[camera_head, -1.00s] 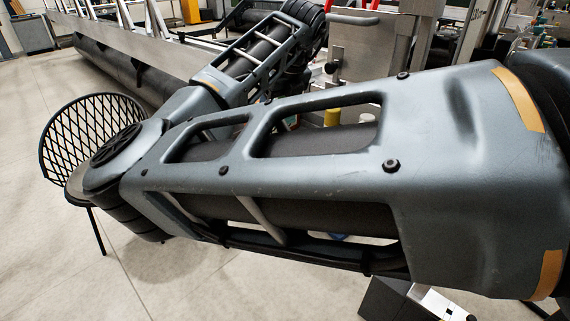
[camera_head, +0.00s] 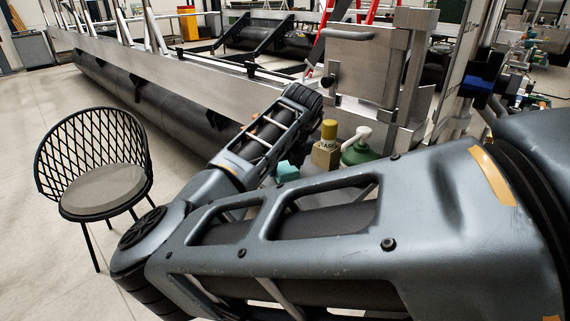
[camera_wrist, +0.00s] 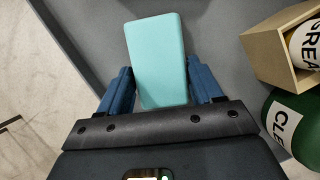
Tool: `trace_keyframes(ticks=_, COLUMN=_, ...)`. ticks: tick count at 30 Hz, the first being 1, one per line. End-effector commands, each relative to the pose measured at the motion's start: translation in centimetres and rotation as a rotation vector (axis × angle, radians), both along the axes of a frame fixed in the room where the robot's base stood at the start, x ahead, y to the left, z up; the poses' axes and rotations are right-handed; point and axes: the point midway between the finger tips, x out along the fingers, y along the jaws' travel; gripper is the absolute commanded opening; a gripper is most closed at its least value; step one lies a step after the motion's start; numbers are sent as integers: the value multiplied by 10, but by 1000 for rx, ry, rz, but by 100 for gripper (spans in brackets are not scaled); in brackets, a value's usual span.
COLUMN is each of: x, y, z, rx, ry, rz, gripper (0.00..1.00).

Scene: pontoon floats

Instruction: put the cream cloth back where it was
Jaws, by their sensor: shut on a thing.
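My gripper (camera_wrist: 160,82) shows in the wrist view with its two blue fingers on either side of a flat teal block (camera_wrist: 157,55), shut on it. The block lies over a grey surface (camera_wrist: 85,30). A bit of teal (camera_head: 287,172) also shows in the head view below my forearm, where my arm hides the fingers. I see no cream cloth in either view.
A tan box (camera_wrist: 280,45) holding a can lettered "GREA" stands right of my gripper, beside a green bottle (camera_wrist: 290,130); the bottle also shows in the head view (camera_head: 358,153). A black chair (camera_head: 98,165) with a grey cushion stands left on open floor.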

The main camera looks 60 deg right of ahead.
Motion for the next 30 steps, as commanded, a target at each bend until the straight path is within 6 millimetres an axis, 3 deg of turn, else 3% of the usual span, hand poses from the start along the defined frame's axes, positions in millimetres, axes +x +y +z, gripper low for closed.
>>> trace_keyframes(ticks=10, x=0, y=0, z=-4, rx=-1, ry=-1, rz=0, gripper=37)
trace_keyframes(ticks=11, x=0, y=0, z=-3, rx=-1, ry=-1, rz=0, gripper=67)
trace_keyframes(ticks=18, x=0, y=0, z=-3, rx=-1, ry=-1, rz=0, gripper=90)
trace_keyframes(ticks=30, x=-2, y=2, z=8, rx=-2, ry=-2, rz=-1, gripper=91)
